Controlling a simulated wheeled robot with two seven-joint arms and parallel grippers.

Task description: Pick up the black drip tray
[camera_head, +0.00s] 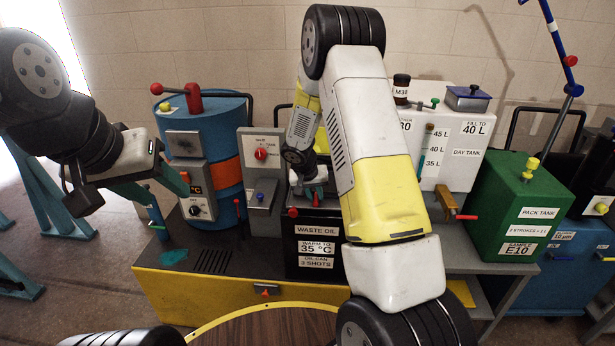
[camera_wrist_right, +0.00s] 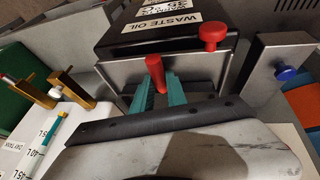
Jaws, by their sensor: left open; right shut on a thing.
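I cannot make out a separate black drip tray for certain. A black box labelled WASTE OIL (camera_head: 316,228) stands on the bench and also fills the top of the right wrist view (camera_wrist_right: 150,28). My right gripper (camera_wrist_right: 160,95) is shut on a red upright handle (camera_wrist_right: 156,73) at the metal end of this box. In the head view my right arm hides part of the box and most of that gripper. My left gripper (camera_head: 168,194) is open and empty at the left, in front of the blue drum (camera_head: 222,125).
A grey box with a red knob (camera_head: 262,154) stands close left of the black box. The white day tank (camera_head: 455,130) and green pack tank (camera_head: 515,205) stand to the right. The grey bench top with a yellow front (camera_head: 195,298) has a slotted grate and teal patch at left.

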